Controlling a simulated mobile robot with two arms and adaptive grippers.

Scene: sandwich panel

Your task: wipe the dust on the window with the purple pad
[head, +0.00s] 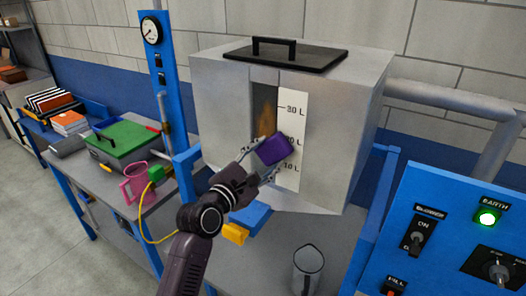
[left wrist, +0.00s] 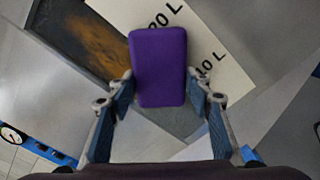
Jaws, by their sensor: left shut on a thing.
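The purple pad (head: 275,150) is held in my left gripper (head: 258,160), in front of the scale on the metal tank (head: 345,110). In the left wrist view the pad (left wrist: 158,65) sits between the two fingers of the gripper (left wrist: 159,88). I cannot tell whether it touches the tank. The window (head: 264,97) is a dark upright strip left of the white litre scale (head: 293,110). Brown dust (head: 265,110) shows on it, and also in the left wrist view (left wrist: 103,38). The pad and gripper hide the window's lower part. My right gripper is not in view.
A black lid (head: 300,58) with a handle tops the tank. A blue control panel (head: 455,235) stands at right. A clear jug (head: 308,268) is below the tank. A blue gauge post (head: 160,75) stands left.

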